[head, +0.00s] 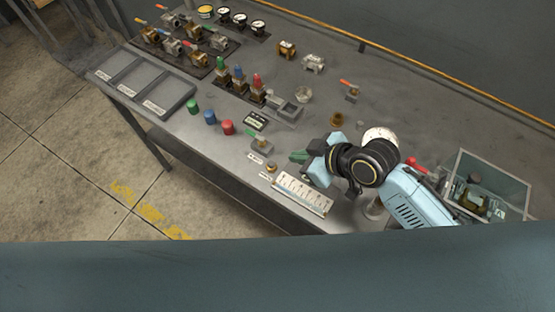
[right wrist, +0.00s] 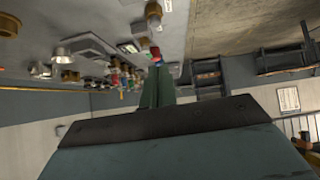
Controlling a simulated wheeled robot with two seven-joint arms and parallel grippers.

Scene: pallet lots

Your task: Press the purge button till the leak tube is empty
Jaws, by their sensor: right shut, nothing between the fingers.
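My right gripper (head: 298,156) reaches in from the right above the bench; its green fingers are shut with nothing between them. The shut fingers also show in the right wrist view (right wrist: 157,88). A small brass button (head: 271,168), which looks like the purge button, sits near the bench's front edge, below and left of the fingertips, apart from them. A white panel with graduated marks (head: 303,193), likely holding the leak tube, lies at the front edge just right of the button. Its fluid level is too small to tell. My left gripper is not in view.
A valve with a green lever (head: 262,144) stands left of the fingers. Green, blue and red caps (head: 210,118) stand further left, by a grey tray (head: 145,82). A clear bin of fittings (head: 487,185) is at the right.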

